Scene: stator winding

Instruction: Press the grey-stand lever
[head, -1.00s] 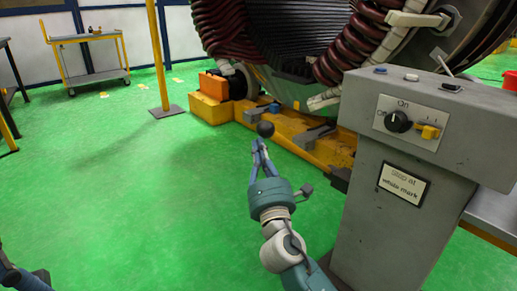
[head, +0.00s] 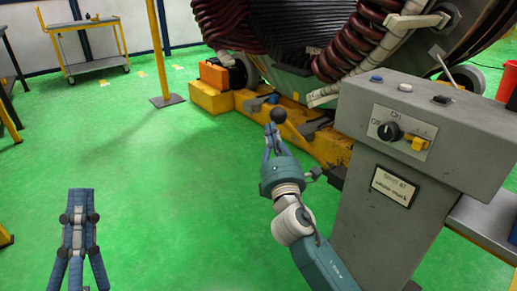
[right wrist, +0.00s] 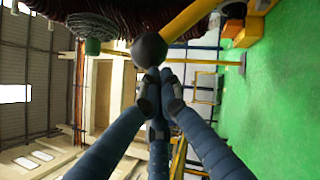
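The grey stand (head: 385,220) is at the right in the head view. A thin pale rod-like lever (head: 446,70) rises from its top, and a yellow switch lever (head: 419,144) is on its front panel. My right gripper (head: 272,135) is left of the stand, well apart from both. Its fingers are together, with a dark ball (head: 278,115) at their tips, seeming held. In the right wrist view the ball (right wrist: 148,48) sits just past the closed fingertips (right wrist: 154,75). My left gripper (head: 80,194) is at the lower left, fingers together and empty, far from the stand.
The large stator with dark red coils (head: 355,50) stands behind on a yellow base (head: 225,98). The panel also has a black knob (head: 388,131) and a label plate (head: 394,186). A yellow post (head: 157,55) and a trolley (head: 90,65) are at the back left. Green floor is clear at left.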

